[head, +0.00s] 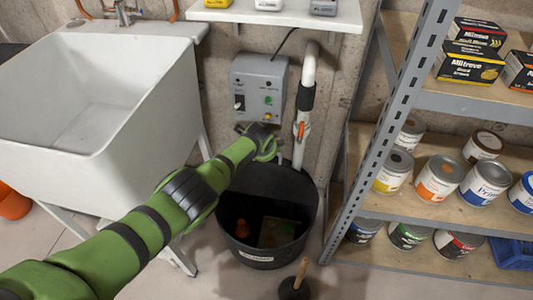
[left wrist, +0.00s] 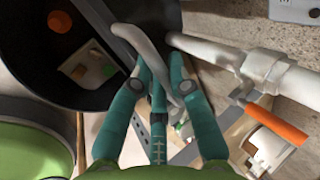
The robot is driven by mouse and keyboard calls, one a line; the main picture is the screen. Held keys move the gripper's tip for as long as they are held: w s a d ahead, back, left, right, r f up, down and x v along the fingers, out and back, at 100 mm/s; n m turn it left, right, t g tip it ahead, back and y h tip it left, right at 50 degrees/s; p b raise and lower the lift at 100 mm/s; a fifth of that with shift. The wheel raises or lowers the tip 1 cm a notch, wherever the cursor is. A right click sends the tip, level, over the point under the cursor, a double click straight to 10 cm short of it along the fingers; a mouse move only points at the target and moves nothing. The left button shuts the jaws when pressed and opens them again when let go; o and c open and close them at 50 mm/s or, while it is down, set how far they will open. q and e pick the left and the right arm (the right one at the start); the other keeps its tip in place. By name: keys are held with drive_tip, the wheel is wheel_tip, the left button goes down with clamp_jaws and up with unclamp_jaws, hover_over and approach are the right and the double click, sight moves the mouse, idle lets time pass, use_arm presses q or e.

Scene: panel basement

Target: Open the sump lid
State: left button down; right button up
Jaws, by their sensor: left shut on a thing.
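The black sump basin (head: 307,225) stands on the floor under the wall pipe. Its front part is open, showing an orange-red object (head: 243,228) and a pale block inside. A dark surface (head: 270,182) fills the back of the opening; I cannot tell if it is the raised lid or the basin's inner wall. My left gripper (head: 266,145) is above the back rim, below the grey control box. In the left wrist view its green fingers (left wrist: 160,75) are shut on a light grey curved piece (left wrist: 140,42), apparently part of the sump lid. My right gripper is out of view.
A white pipe (head: 309,70) with an orange-handled valve (head: 301,130) runs close right of the gripper. The control box (head: 258,88) is on the wall. A white sink (head: 100,100) is left; a paint shelf (head: 392,130) is right. A plunger (head: 296,285) stands in front.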

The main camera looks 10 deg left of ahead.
use_arm(q)
drive_tip(key=c, duration=1.2)
unclamp_jaws()
drive_tip(key=shift+w+r, duration=0.1)
drive_tip(key=shift+r, duration=0.05)
drive_tip(key=shift+o, duration=0.2)
drive_tip(key=v, duration=1.2)
